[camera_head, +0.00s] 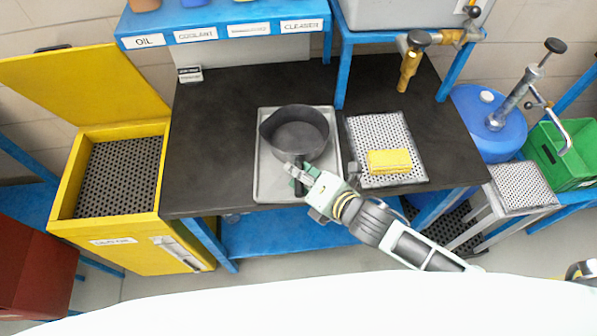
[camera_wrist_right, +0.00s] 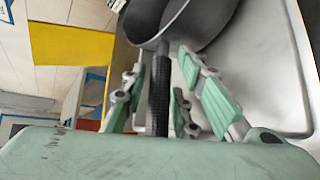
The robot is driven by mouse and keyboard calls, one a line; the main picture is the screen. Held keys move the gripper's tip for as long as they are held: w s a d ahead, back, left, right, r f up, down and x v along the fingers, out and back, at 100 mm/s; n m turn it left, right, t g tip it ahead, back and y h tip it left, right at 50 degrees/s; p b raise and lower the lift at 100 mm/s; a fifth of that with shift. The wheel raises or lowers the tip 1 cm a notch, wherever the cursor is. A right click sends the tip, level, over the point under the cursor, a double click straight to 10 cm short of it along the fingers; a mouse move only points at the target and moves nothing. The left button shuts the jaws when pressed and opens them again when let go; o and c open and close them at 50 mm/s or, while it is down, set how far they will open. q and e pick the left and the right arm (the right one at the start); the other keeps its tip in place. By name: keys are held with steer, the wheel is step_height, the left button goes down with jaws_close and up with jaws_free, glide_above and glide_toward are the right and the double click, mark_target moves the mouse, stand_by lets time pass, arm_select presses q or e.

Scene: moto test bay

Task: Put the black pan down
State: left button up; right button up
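The black pan (camera_head: 297,136) is over the grey metal tray (camera_head: 264,178) on the dark worktop. It looks roughly level and seems to rest on the tray. Its handle points toward me. My right gripper (camera_head: 301,176) is at the handle. In the right wrist view the black handle (camera_wrist_right: 158,95) lies between the fingers of the gripper (camera_wrist_right: 165,85), with gaps showing at its sides, so the gripper looks open around it. The pan's bowl (camera_wrist_right: 195,25) is beyond the fingertips. My left gripper is not in view.
A perforated tray (camera_head: 376,130) with a yellow sponge (camera_head: 389,161) is right of the metal tray. An open yellow bin (camera_head: 103,130) stands at the left. A brass tap (camera_head: 411,64) is at the back. The worktop's left part (camera_head: 215,130) is clear.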

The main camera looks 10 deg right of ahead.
steer(key=shift+o, duration=0.5)
steer(key=shift+r, duration=0.2)
steer(key=b+v, duration=0.2)
steer(key=v, duration=1)
